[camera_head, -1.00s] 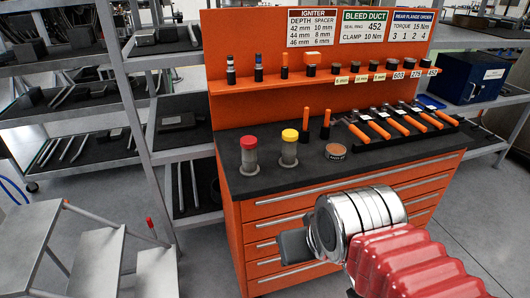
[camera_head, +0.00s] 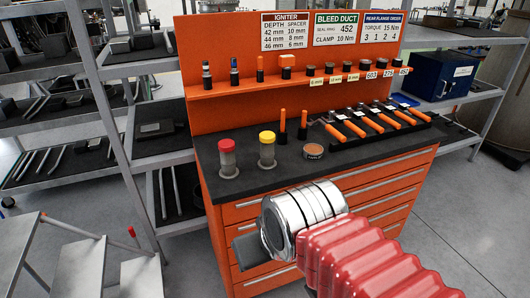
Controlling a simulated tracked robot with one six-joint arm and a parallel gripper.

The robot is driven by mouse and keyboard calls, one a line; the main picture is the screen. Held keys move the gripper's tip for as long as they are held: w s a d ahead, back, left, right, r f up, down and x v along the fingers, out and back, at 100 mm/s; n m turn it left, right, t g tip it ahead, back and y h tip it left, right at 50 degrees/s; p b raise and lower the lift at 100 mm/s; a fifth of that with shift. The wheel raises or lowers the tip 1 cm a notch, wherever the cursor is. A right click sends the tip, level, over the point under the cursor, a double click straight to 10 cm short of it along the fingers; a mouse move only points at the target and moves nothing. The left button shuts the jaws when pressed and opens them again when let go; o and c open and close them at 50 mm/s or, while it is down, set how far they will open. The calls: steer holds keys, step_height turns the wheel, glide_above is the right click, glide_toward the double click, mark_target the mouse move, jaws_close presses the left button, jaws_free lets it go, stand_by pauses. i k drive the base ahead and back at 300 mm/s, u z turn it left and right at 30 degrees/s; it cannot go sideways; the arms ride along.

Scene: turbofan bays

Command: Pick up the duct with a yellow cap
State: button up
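The duct with a yellow cap (camera_head: 267,152) stands upright on the black top of the orange workbench (camera_head: 300,171). Its body is grey, with a wider foot. A similar duct with a red cap (camera_head: 228,158) stands just to its left. My gripper (camera_head: 248,250) is a dark grey block at the end of my arm, in front of the bench drawers and lower in the picture than both ducts. It is apart from them. Its fingers are mostly hidden behind my arm's silver wrist, so its opening does not show.
Two orange-handled tools (camera_head: 303,125) and a round tin (camera_head: 313,151) stand right of the yellow-capped duct. A row of orange-handled tools (camera_head: 375,124) lies further right. A shelf (camera_head: 290,84) with small parts runs behind. Grey steps (camera_head: 78,268) stand at left.

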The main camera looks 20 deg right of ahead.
mark_target(267, 161)
steer(key=z, duration=0.05)
steer(key=i, duration=1)
steer(key=u, duration=0.05)
